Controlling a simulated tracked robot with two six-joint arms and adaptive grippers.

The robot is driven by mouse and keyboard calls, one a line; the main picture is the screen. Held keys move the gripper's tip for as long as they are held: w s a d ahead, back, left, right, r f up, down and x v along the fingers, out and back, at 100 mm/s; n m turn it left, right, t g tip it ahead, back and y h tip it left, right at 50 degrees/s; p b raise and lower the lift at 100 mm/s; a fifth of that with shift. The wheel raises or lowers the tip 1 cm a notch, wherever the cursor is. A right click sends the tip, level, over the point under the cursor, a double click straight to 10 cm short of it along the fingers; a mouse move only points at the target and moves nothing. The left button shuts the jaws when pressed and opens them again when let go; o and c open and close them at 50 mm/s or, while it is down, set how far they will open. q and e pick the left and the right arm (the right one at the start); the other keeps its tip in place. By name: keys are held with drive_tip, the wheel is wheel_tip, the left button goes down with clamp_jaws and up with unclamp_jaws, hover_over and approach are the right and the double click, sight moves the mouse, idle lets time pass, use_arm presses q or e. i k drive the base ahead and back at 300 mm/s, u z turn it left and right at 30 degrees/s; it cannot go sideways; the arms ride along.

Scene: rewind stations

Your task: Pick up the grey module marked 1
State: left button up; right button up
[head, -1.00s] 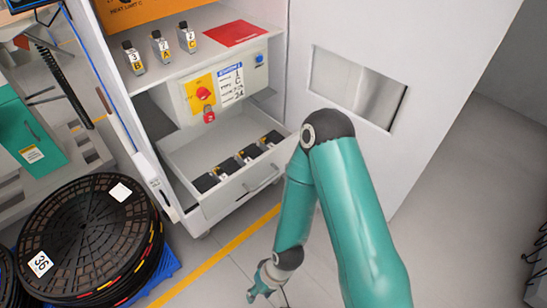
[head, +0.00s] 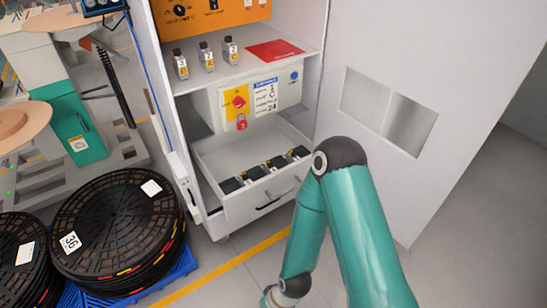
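Several small modules with black tops and yellow marks (head: 277,163) sit in a row in the open grey drawer (head: 240,202); their numbers are too small to read. Three more small modules stand upright on the shelf above: a left one (head: 181,65), a middle one (head: 207,57) and a right one (head: 230,49). Their labels seem to read 3, 7 and 2, with letters B, A and C. I cannot make out a module marked 1. My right arm reaches in from the lower right, in front of the cabinet, its wrist cut off at the bottom edge. Neither gripper shows.
A panel with a red knob (head: 240,102) and a label sheet hangs above the drawer. A red card (head: 275,50) lies on the shelf. The open white door (head: 420,180) stands right. Black reels (head: 115,230) on a blue pallet (head: 180,272) stand left. Floor before the drawer is clear.

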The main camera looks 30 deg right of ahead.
sight(292, 156)
drive_tip(key=i, duration=0.9)
drive_tip(key=z, duration=0.65)
